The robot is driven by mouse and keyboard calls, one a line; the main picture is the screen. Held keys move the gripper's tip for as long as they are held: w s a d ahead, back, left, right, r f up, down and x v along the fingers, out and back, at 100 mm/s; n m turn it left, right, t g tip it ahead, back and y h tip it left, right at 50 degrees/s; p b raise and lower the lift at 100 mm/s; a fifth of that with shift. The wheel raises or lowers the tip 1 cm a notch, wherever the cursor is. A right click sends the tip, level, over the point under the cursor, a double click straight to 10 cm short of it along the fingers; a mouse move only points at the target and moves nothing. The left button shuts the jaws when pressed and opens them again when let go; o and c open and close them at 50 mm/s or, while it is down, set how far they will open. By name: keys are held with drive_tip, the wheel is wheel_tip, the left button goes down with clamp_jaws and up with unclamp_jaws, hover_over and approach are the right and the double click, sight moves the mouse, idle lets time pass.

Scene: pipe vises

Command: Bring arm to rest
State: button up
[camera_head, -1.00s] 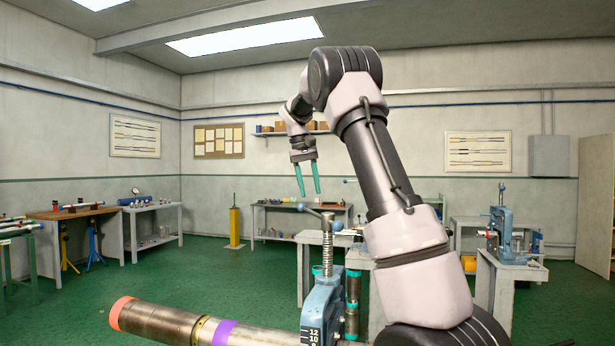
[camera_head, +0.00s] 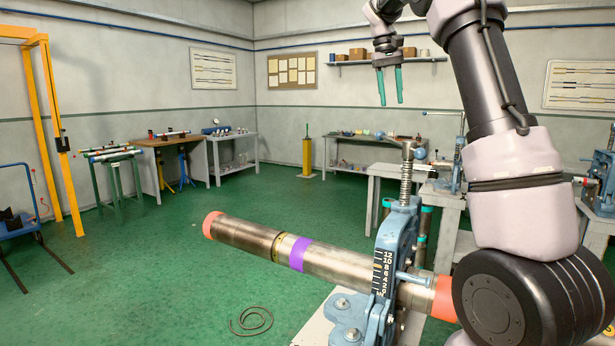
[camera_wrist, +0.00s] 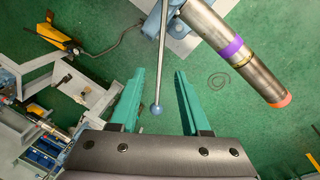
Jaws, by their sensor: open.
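My gripper (camera_head: 390,86) hangs from my raised arm at the upper right of the head view, its teal fingers apart and pointing down. It also shows in the wrist view (camera_wrist: 160,98), with nothing between the fingertips. A blue pipe vise (camera_head: 393,258) stands at the front right of the head view. A metal pipe (camera_head: 338,264) with orange ends and a purple band lies through the vise. The pipe also shows at the top right of the wrist view (camera_wrist: 213,29). A rod with a blue ball end (camera_wrist: 157,109) appears between the fingers in that view; I cannot tell its depth.
A yellow frame (camera_head: 62,150) and a blue cart (camera_head: 22,203) stand at the left. Workbenches (camera_head: 231,155) line the back walls. A coiled cable (camera_head: 250,320) lies on the green floor (camera_head: 150,270), which is largely clear at centre left.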

drive_tip(key=s+a+m+t+y, duration=0.1)
drive_tip(key=s+a+t+y, duration=0.1)
drive_tip(key=s, duration=0.7)
drive_tip(key=s+a+t+y, duration=0.1)
drive_tip(key=s+t, duration=0.1)
drive_tip(key=s, duration=0.8)
drive_tip(key=s+a+f+m+t+y, duration=0.1)
drive_tip(key=s+a+f+m+t, duration=0.1)
drive_tip(key=s+f, duration=0.7)
drive_tip(key=s+a+t, duration=0.1)
drive_tip(key=s+a, duration=0.1)
drive_tip(key=s, duration=0.2)
drive_tip(key=shift+s+a, duration=0.15)
drive_tip(key=shift+a, duration=0.2)
